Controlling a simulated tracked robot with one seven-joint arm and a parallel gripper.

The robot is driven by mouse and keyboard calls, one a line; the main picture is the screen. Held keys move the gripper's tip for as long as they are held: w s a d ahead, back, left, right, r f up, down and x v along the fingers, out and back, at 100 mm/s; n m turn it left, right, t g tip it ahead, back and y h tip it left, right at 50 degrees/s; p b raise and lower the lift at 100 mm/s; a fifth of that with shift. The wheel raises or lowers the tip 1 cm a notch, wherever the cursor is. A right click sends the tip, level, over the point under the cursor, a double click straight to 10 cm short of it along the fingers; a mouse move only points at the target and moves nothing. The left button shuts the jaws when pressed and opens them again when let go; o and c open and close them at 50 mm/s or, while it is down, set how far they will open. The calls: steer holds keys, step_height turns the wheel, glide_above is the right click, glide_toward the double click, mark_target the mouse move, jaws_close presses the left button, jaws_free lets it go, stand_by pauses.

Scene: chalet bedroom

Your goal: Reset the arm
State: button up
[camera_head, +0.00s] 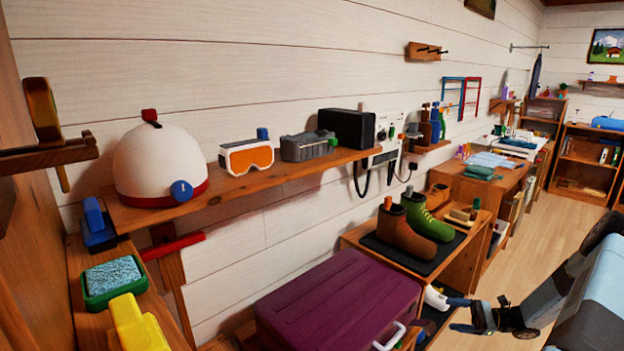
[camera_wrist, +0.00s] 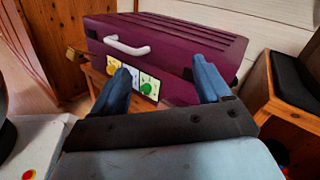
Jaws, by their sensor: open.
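My gripper (camera_head: 462,315) is at the lower right of the head view, its two blue fingers pointing left. It is open, with nothing between the fingers. In the wrist view the fingers of my gripper (camera_wrist: 162,82) are spread wide in front of the purple chest (camera_wrist: 190,62). My arm (camera_head: 545,300) reaches in from the right edge and is partly cut off. The purple chest also shows in the head view (camera_head: 335,300), left of my gripper. Its white handle (camera_wrist: 127,46) faces my gripper, which appears apart from it.
A wall shelf (camera_head: 285,172) holds a white helmet (camera_head: 160,165), orange goggles (camera_head: 246,157) and a black box (camera_head: 347,127). Brown and green boots (camera_head: 425,219) stand on a low bench right of the chest. A desk (camera_head: 500,184) stands farther back. Open floor (camera_head: 540,235) lies right of the furniture.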

steer(key=s+a+r+n+g+h, duration=0.25)
steer(key=a+r+h, duration=0.2)
steer(key=r, duration=0.55)
steer(key=s+a+r+n+g+h, duration=0.25)
steer(key=a+r+n, duration=0.2)
steer(key=r, duration=0.65)
steer(key=s+a+r+n+g+h, duration=0.1)
steer(key=a+r+n+h, duration=0.25)
steer(key=a+r, duration=0.45)
steer(key=s+a+r+n+t+h, duration=0.2)
steer(key=s+r+n+t+h, duration=0.1)
steer(key=s+r, duration=0.6)
steer(key=s+a+r+n+t+h, duration=0.3)
steer(key=s+r, duration=0.6)
steer(key=s, duration=0.5)
steer(key=shift+t+h, duration=0.75)
steer(key=shift+t, duration=0.15)
steer(key=shift+a, duration=0.1)
